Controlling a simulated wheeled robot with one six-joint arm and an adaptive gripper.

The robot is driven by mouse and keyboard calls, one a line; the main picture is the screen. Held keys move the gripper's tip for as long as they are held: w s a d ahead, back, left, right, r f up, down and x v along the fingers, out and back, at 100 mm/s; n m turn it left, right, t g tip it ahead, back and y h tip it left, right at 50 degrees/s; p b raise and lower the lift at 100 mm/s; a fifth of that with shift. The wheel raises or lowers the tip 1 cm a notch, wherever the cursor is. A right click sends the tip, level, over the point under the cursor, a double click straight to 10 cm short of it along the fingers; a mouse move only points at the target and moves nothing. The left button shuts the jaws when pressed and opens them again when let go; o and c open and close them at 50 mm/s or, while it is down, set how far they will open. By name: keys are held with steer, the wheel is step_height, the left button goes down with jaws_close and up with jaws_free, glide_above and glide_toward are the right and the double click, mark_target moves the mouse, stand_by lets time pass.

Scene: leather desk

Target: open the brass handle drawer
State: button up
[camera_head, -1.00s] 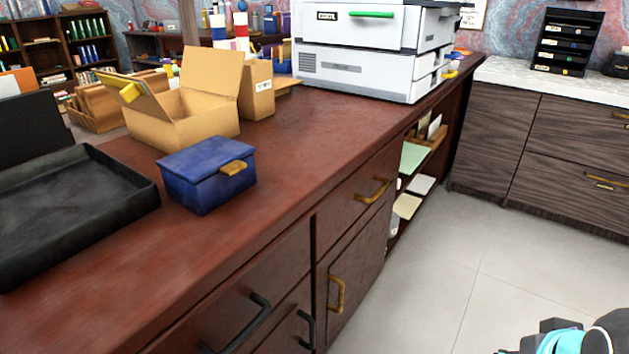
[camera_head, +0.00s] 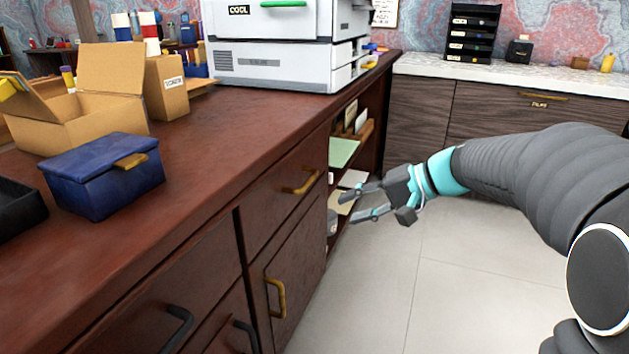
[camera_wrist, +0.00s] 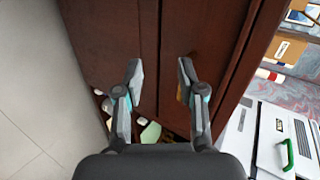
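The brass handle drawer (camera_head: 284,199) is a dark red-brown wooden front under the desk top, and it looks shut. Its brass handle (camera_head: 302,182) is a horizontal bar. My gripper (camera_head: 352,206) is open and empty, to the right of the handle and apart from it, with its fingers pointing towards the desk front. In the wrist view, the two fingers stand apart before the wooden fronts. A bit of brass (camera_wrist: 180,93) shows there, mostly hidden behind the right finger.
A cupboard door with an upright brass handle (camera_head: 276,297) is below the drawer. Black handles (camera_head: 178,328) are further left. An open shelf with papers (camera_head: 343,152) lies beyond the drawer. A blue box (camera_head: 100,180) and a printer (camera_head: 280,65) stand on the desk. The floor (camera_head: 460,255) is clear.

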mark_target(312, 180)
steer(key=w+d+m+t+y+b, duration=0.1)
steer(key=w+d+t+y+b, duration=0.15)
steer(key=w, duration=0.75)
steer(key=shift+g+y, duration=0.25)
steer(key=shift+y, duration=0.3)
steer(key=x, duration=1.3)
steer(key=shift+w+a+f, duration=0.2)
steer(key=shift+w+a, duration=0.05)
steer(key=shift+w, duration=0.05)
jaws_close()
